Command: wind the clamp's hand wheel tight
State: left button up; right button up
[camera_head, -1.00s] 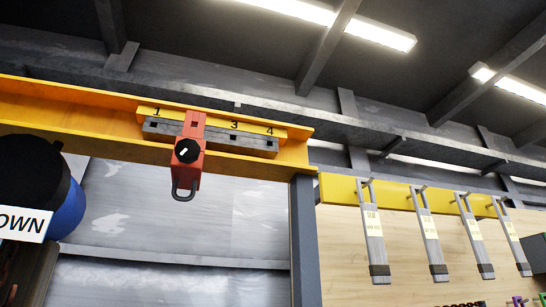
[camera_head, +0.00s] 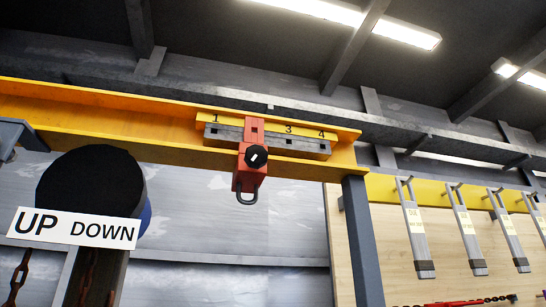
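A red clamp (camera_head: 246,179) sits on the yellow overhead beam (camera_head: 90,112), at the grey slotted bar (camera_head: 283,141). It covers the spot between the marks 1 and 3. A black round hand wheel (camera_head: 257,157) with a short white mark is on the clamp's front. The mark is tilted. How tight the clamp grips the beam cannot be told. Neither of my grippers is clearly in view, and nothing touches the hand wheel.
A large black disc (camera_head: 88,185) with an UP DOWN sign (camera_head: 72,229) and rusty chains (camera_head: 20,272) fills the lower left. A dark post (camera_head: 362,240) stands under the beam's right end. Several grey straps (camera_head: 415,235) hang on a yellow rail at the right.

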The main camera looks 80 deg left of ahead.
aim_at(256, 156)
jog(key=z, duration=0.1)
jog(key=k, duration=0.75)
jog(key=u, duration=2.15)
